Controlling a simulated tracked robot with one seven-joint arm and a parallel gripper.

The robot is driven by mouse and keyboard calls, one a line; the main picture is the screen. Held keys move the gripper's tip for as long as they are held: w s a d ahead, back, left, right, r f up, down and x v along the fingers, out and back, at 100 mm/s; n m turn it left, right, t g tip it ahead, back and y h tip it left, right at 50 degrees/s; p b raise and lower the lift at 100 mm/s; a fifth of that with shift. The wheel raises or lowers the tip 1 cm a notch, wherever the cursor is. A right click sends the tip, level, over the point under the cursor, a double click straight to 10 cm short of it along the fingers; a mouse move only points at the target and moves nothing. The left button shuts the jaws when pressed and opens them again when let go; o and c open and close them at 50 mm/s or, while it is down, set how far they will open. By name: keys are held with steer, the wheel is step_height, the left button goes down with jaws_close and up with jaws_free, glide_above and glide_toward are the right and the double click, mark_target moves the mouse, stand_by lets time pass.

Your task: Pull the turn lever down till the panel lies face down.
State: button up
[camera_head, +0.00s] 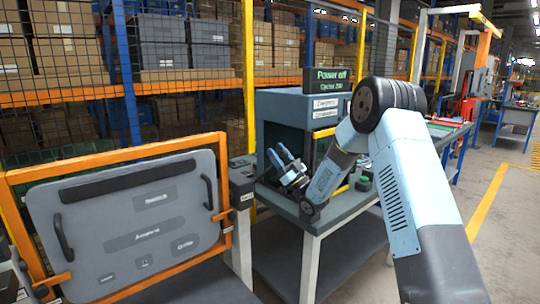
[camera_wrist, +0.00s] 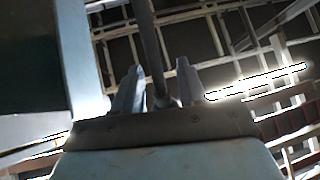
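The grey panel (camera_head: 128,222) stands nearly upright in an orange frame at the left of the head view, its labelled face towards me. It has a dark bar across its top and a black handle at each side. My gripper (camera_head: 283,160) is right of the panel, beside a dark post. In the wrist view my gripper (camera_wrist: 160,68) has its fingers apart. A dark rod (camera_wrist: 150,40) runs between them or just beyond; contact cannot be told. It may be the turn lever, which I cannot make out clearly in the head view.
A grey workbench (camera_head: 328,213) with a dark cabinet (camera_head: 285,115) stands behind my arm. The cabinet's sign (camera_head: 333,80) reads "Power off". A dark box tops the post (camera_head: 242,178) by the frame. Mesh-fronted racks line the back. The floor at right is clear.

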steer(key=shift+f, duration=0.15)
steer(key=v, duration=1.3)
steer(key=shift+d+f, duration=0.15)
steer(key=shift+f, duration=0.15)
steer(key=shift+s, duration=0.1)
